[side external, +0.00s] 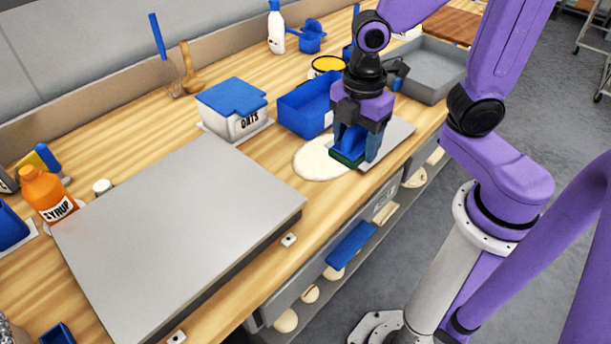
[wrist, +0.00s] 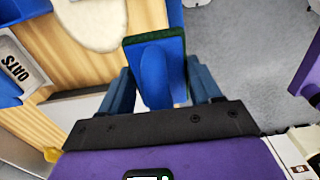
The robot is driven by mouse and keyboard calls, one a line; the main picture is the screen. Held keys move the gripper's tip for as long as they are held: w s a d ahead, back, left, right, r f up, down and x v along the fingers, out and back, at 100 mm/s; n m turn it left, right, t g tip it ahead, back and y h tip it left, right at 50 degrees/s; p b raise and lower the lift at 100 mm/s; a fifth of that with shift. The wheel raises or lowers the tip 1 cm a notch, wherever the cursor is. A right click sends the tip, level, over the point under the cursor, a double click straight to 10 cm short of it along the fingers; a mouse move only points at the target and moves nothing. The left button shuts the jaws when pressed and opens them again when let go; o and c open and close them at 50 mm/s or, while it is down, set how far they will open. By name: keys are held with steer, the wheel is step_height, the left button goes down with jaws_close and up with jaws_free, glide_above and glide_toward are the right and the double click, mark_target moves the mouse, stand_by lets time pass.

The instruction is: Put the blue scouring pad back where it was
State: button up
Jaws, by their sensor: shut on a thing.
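The blue scouring pad (side external: 344,155) has a blue grip on top and a dark green underside. My gripper (side external: 357,143) is shut on it, one finger on each side, pointing down near the counter's front edge. In the wrist view the pad (wrist: 157,72) sits between the fingers of my gripper (wrist: 163,90). In the side view it is low, at the border of a pale round flat piece (side external: 312,160) and a grey sheet (side external: 397,132). I cannot tell whether it touches either.
A blue open bin (side external: 295,118) and the oats tub (side external: 236,124) stand behind and left. A grey tray (side external: 436,72) lies at the right. A large steel slab (side external: 180,230) fills the left front, with a syrup bottle (side external: 45,192) beyond.

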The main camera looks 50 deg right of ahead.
steer(key=shift+s+d+f, duration=0.2)
steer(key=shift+s+d, duration=0.35)
steer(key=shift+d, duration=0.05)
steer(key=shift+s+d+f, duration=0.15)
steer(key=shift+s+d, duration=0.35)
steer(key=shift+d, duration=0.1)
steer(key=shift+w+a+f, duration=0.2)
steer(key=shift+w+f, duration=0.15)
steer(key=shift+w, duration=0.35)
steer(key=shift+w+a+f, duration=0.15)
steer(key=shift+w+f, duration=0.15)
steer(key=shift+w, duration=0.4)
steer(key=shift+w+a+f, duration=0.2)
steer(key=shift+w+f, duration=0.15)
steer(key=shift+w, duration=0.35)
steer(key=w+a+f, duration=0.1)
steer(key=w+f, duration=0.1)
steer(key=w, duration=0.2)
glide_above(306, 177)
steer(key=s, duration=0.1)
steer(key=f, duration=0.4)
steer(key=shift+s+d+f, duration=0.15)
steer(key=shift+d+f, duration=0.05)
steer(key=shift+w+a+f, duration=0.2)
steer(key=shift+w+f, duration=0.45)
steer(key=shift+f, duration=1.65)
steer(key=shift+f, duration=0.3)
